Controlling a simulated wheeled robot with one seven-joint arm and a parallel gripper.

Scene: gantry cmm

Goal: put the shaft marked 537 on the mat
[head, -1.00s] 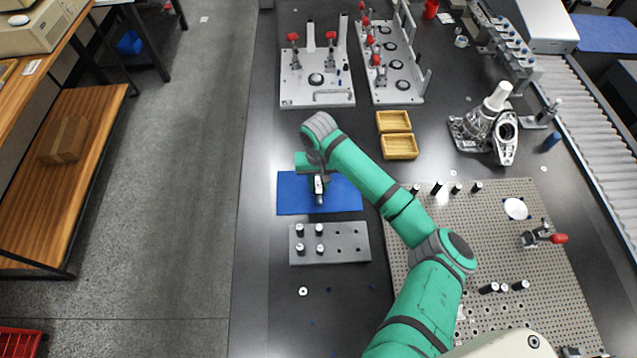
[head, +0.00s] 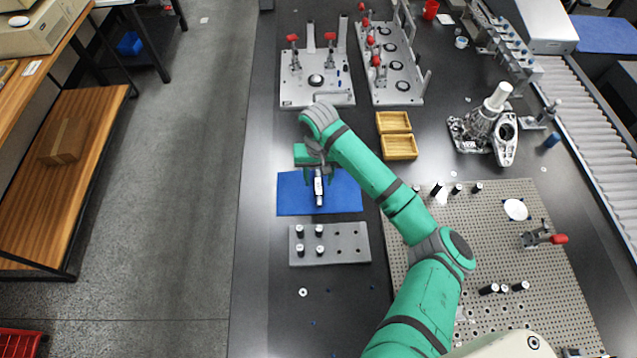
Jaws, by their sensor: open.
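The blue mat (head: 345,196) lies on the dark table left of centre. A dark and silvery shaft (head: 319,191) is on the mat, below my gripper in the picture; I cannot tell if it stands or lies, and its marking is too small to read. My gripper (head: 318,170) is open over the upper part of the mat, close to the shaft's upper end; whether they touch is unclear. My wrist partly hides the mat's upper edge. A grey holder block (head: 345,250) in front of the mat carries several white-topped shafts in its left holes; its right holes are empty.
Two yellow trays (head: 393,123) (head: 399,147) stand right of my wrist. Plates with red clamps (head: 317,97) (head: 404,92) are behind. A perforated plate (head: 480,250) with several dark posts lies right of my arm. A small white washer (head: 303,292) lies in front of the block.

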